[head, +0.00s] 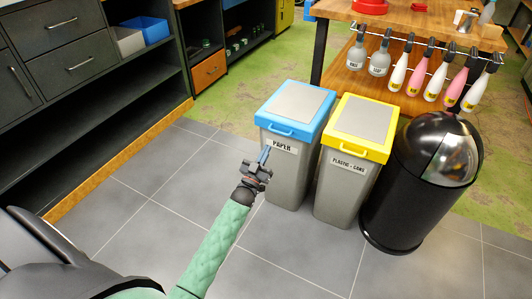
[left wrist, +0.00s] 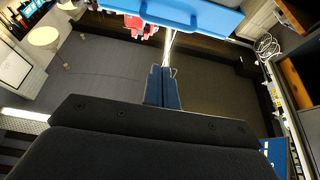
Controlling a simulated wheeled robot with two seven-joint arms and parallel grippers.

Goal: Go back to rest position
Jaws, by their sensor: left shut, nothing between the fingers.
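My left gripper (head: 264,156) is at the end of my green-sleeved left arm, which reaches up from the bottom of the head view. It is in front of the paper bin (head: 290,150), a grey bin with a blue-rimmed lid. Whether it touches the bin cannot be told. In the left wrist view its two blue fingers (left wrist: 162,87) are together with nothing between them. My right gripper is in neither view.
A plastic and cans bin (head: 345,180) with a yellow lid and a black round bin (head: 420,190) stand to the right. Bottles hang from a rail on a wooden workbench (head: 350,75). Dark shelves (head: 110,95) line the left. Grey floor (head: 140,215) is open between them.

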